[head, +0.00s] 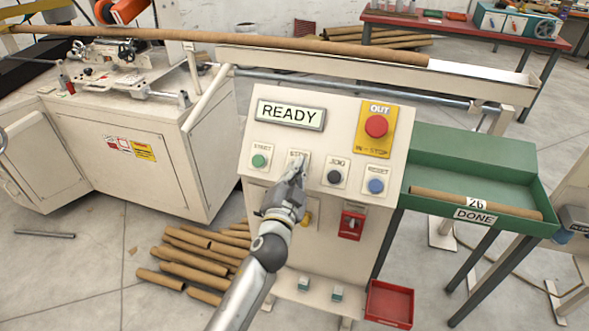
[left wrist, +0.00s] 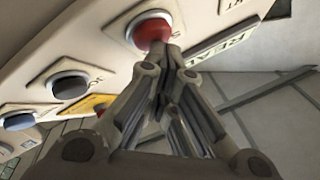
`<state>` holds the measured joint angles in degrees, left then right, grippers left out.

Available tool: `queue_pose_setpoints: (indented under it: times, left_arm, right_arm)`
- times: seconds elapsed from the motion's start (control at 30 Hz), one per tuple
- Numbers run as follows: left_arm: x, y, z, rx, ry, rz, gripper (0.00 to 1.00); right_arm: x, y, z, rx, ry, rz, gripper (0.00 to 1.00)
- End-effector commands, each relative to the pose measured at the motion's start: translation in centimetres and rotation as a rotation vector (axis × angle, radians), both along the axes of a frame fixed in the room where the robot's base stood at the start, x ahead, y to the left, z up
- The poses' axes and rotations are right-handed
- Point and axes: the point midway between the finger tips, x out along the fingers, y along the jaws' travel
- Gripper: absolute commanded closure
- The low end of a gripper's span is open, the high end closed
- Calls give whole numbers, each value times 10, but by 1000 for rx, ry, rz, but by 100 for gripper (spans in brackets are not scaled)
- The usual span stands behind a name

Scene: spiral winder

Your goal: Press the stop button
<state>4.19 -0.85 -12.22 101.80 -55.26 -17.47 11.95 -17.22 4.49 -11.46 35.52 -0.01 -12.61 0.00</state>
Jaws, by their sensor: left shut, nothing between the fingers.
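The cream control panel (head: 325,104) stands in the middle of the head view, with a display (head: 290,114) reading READY. My left gripper (head: 297,167) is shut and empty, its fingertips in front of the stop button's place between the green start button (head: 259,160) and the dark jog button (head: 334,176). The gripper hides the stop button in the head view. In the left wrist view the red stop button (left wrist: 152,29) shows right at the tips of my shut left gripper (left wrist: 172,52). I cannot tell whether they touch or whether the button is pressed in. My right gripper is not in view.
A blue reset button (head: 376,186) and a red emergency button (head: 376,126) on a yellow plate are on the same panel. A green tray (head: 470,150) marked DONE stands at the right. Cardboard tubes (head: 190,262) lie on the floor at the left.

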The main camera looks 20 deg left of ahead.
Motion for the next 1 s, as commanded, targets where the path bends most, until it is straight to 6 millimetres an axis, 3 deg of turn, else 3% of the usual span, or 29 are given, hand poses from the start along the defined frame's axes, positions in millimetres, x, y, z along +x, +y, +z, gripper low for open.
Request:
queue_pose_setpoints:
  times: [1.0]
  left_arm:
    - [-13, 1, 9, 0, 1, 1, 100]
  right_arm:
    - [0, 0, 10, -1, 0, 0, 60]
